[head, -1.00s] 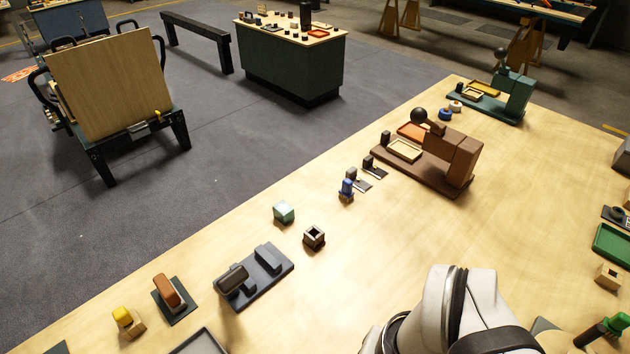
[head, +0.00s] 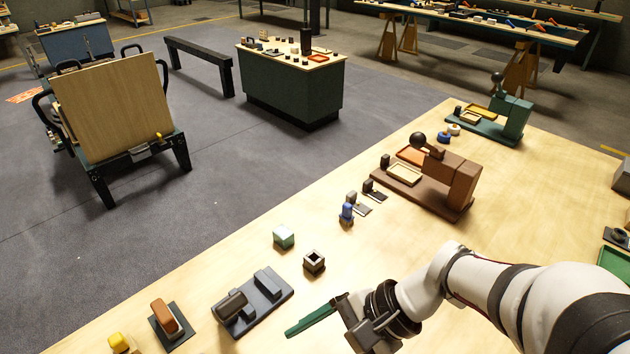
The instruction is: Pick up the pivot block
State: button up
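I cannot tell for certain which piece is the pivot block. Candidates on the near wooden table are a pale green block (head: 284,236) and a small dark block with a square opening (head: 314,261), standing side by side. Left of them is a grey plate with a dark rounded piece (head: 232,307) on it. My gripper (head: 340,312) is above the table at the bottom centre, right of the grey plate. A long dark green piece (head: 312,319) extends left from it; I cannot tell whether it is a finger or something held. The fingertips are not clear.
A brown model machine (head: 437,183) and a green one (head: 498,121) stand farther along the table (head: 535,190). Small blue and dark pieces (head: 347,213) stand between. An orange-brown block (head: 167,316) and a yellow block (head: 118,342) are at lower left.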

jog(key=w+f+m+t+y, duration=0.2)
jog(key=w+m+y, duration=0.15)
jog(key=w, duration=0.45)
jog(key=m+t+h, duration=0.2)
jog(key=m+t, duration=0.7)
jog(key=m, duration=0.3)
send_near(311, 256)
jog(key=shift+h, duration=0.25)
jog(key=x, duration=0.7)
jog(key=shift+a, duration=0.15)
grip_shut()
